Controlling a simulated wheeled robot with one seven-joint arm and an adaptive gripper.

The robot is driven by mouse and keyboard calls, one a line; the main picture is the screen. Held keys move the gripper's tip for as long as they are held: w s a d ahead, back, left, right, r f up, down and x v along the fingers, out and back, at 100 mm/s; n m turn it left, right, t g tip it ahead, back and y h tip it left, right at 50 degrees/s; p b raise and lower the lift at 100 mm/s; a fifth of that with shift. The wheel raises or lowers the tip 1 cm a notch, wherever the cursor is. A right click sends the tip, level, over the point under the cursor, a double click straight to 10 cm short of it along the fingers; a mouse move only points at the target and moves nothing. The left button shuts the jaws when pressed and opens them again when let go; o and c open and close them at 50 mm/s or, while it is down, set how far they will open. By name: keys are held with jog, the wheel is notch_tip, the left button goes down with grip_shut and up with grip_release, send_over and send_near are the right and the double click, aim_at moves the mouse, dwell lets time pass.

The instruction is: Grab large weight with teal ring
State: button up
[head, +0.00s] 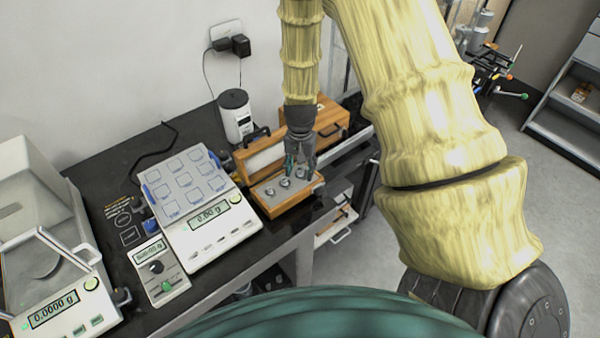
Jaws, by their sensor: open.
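A wooden weight box (290,207) stands open near the right end of the black table. Several metal weights sit in its light insert, among them one at the front left (270,192) and one in the middle (285,182). My gripper (302,168) points down over the back right part of the box, with its fingers apart. A small teal patch shows beside the fingers, but I cannot tell whether it is the ring of the large weight. The fingers partly hide the weights there, and I see nothing clearly held.
A balance with a tiled pan (185,190) stands left of the box, with a small control unit (160,270) before it. A glass-shielded balance (65,300) is at far left. A white canister (236,118) and another wooden case (328,117) stand behind.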

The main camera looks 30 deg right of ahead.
grip_shut()
jog(key=shift+r, duration=0.1)
dwell(0.4)
